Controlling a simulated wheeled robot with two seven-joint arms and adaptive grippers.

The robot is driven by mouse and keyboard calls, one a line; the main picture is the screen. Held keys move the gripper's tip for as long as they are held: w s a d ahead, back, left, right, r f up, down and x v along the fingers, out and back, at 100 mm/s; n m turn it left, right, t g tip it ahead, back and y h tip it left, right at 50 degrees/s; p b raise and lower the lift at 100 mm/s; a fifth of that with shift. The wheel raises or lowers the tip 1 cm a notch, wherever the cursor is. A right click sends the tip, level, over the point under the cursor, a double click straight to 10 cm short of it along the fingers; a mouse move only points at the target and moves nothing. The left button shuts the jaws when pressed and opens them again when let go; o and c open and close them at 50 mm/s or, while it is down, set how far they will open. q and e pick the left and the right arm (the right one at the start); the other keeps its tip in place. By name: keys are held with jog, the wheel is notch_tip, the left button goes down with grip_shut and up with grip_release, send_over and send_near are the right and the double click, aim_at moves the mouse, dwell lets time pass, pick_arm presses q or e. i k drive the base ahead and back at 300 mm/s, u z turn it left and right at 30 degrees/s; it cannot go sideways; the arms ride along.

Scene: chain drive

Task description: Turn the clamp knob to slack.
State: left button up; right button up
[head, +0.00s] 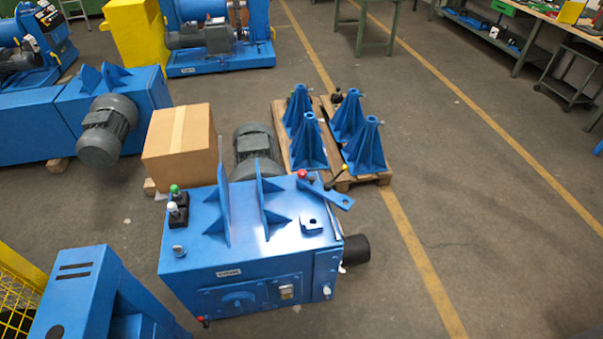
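A blue machine housing (290,235) stands on the floor in the middle of the head view. I cannot tell for sure which part is the clamp knob. A round blue knob-like part (238,299) sits on its front face, and a small grey knob (179,250) sits at the left of its top. A red ball (303,174) and a lever with a yellow end (338,175) are by a blue slotted plate (325,190) at the top right. No slack or tight marking is readable. Neither gripper is in view.
Two black switch boxes (178,216) stand on the housing's left top. A dark cylinder (356,250) sticks out at its right. A cardboard box (181,145) and blue stands on a pallet (343,186) are behind.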

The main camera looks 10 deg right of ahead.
aim_at(302, 173)
jog(key=k, duration=0.55)
jog(key=z, duration=0.75)
jog(key=i, duration=1)
jog(key=u, duration=0.2)
